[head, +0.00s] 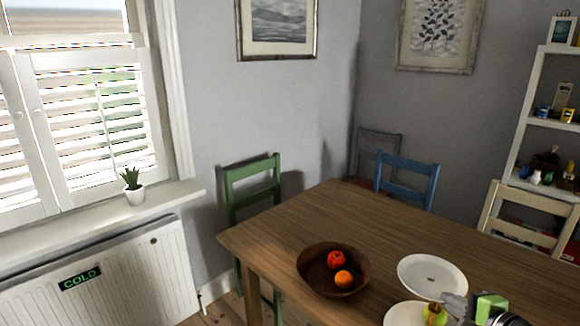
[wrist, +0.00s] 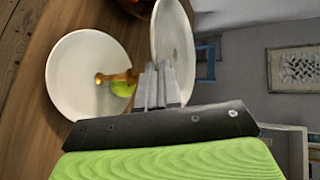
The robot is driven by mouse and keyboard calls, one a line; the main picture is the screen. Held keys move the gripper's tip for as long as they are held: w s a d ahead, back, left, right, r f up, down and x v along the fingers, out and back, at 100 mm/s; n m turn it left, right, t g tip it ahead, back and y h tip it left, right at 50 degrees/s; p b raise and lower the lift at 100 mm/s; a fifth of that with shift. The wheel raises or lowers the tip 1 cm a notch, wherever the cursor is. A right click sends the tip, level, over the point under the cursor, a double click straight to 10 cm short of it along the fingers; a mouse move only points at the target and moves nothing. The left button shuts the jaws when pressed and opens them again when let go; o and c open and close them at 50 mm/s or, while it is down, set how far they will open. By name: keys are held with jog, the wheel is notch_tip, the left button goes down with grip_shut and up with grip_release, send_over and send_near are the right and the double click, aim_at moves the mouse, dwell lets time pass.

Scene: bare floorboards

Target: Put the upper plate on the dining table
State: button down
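A white plate (head: 418,268), the upper one, is at the tips of my gripper (head: 456,299), its near rim between the fingers. In the wrist view this plate (wrist: 172,35) shows as a narrow ellipse and looks raised above the table. My gripper's fingers (wrist: 157,80) are close together on its rim. A second white plate (head: 400,314) lies lower, on the wooden dining table (head: 300,215). In the wrist view this lower plate (wrist: 75,75) is nearly round and carries a yellow-green pear (wrist: 122,86). The contact at the rim is partly hidden by the fingers.
A dark wooden bowl (head: 318,280) with a red apple (head: 336,259) and an orange fruit (head: 343,279) stands left of the plates. The table's far left part is bare. Green (head: 252,172), blue (head: 405,168) and cream (head: 535,200) chairs surround the table.

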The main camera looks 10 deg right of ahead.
jog(key=w+a+f+n+g+y+p, duration=0.1)
jog(key=a+f+n+g+y+p, duration=0.15)
jog(key=a, duration=0.55)
jog(key=w+a+f+n+g+y+p, duration=0.1)
jog(key=a+n+y+p, duration=0.25)
jog(key=a, duration=0.55)
jog(key=w+a+f+n+g+y+p, duration=0.1)
jog(key=a+f+n+g+y+p, duration=0.2)
jog(key=a, duration=0.5)
jog(key=s+d+r+m+t+h+b, duration=0.1)
jog(key=d+r+m+t+h+b, duration=0.2)
jog(key=d, duration=0.6)
jog(key=s+d+r+m+t+h+b, duration=0.15)
jog(key=d+m+h+b, duration=0.25)
jog(key=d, duration=0.5)
jog(key=s+d+r+m+t+h+b, duration=0.2)
jog(key=d+r+m+h+b, duration=0.15)
jog(key=d, duration=0.55)
notch_tip(320, 180, down, 10)
jog(key=b, duration=0.4)
jog(key=shift+w, duration=0.15)
jog(key=shift+n, duration=0.25)
jog(key=c, duration=1.8)
grip_release()
jog(key=shift+f+b, duration=0.2)
jog(key=shift+b, duration=0.1)
jog(key=o, duration=0.5)
